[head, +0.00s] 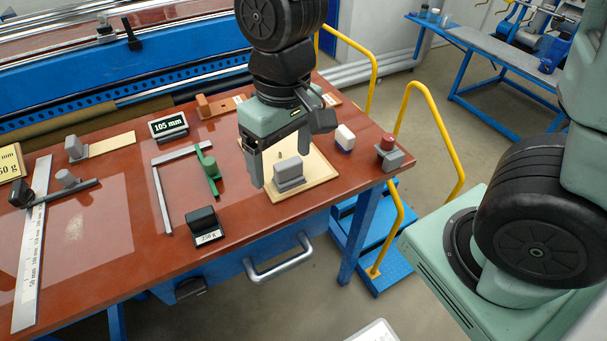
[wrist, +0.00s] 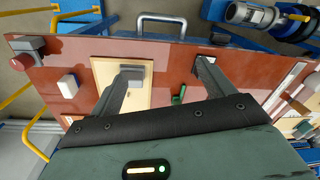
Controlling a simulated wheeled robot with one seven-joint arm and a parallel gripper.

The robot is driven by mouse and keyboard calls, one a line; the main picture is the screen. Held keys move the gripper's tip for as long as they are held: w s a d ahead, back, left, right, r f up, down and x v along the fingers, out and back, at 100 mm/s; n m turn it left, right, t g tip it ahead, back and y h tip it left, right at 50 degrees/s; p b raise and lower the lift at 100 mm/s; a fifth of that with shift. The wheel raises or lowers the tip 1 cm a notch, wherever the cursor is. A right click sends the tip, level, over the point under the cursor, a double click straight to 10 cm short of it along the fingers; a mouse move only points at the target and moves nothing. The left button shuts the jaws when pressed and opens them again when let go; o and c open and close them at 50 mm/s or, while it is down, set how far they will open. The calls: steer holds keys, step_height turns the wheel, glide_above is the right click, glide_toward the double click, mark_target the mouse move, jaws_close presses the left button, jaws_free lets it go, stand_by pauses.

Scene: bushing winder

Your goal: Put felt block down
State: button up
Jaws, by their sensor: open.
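A grey felt block (head: 289,172) sits upright on a pale wooden board (head: 314,184) near the right end of the red-brown table. My gripper (head: 280,166) is open over the board, its fingers pointing down, with one finger left of the block and the other behind it to the right. In the wrist view the block (wrist: 132,74) is by the tip of the left finger, and the other finger is well off to the right. Whether a finger touches the block cannot be told. The board (wrist: 107,68) also shows there.
A white-and-blue block (head: 345,138) and a red-topped grey piece (head: 389,153) stand right of the board. A green piece (head: 209,168), a metal angle frame (head: 162,190), a 105 mm display (head: 169,126) and a black-topped block (head: 203,224) stand left. Yellow rails (head: 409,105) rise beyond the table.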

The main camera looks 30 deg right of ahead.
steer(key=s+r+n, duration=0.2)
steer(key=s+n, duration=0.2)
steer(key=s, duration=0.6)
steer(key=shift+a, duration=0.45)
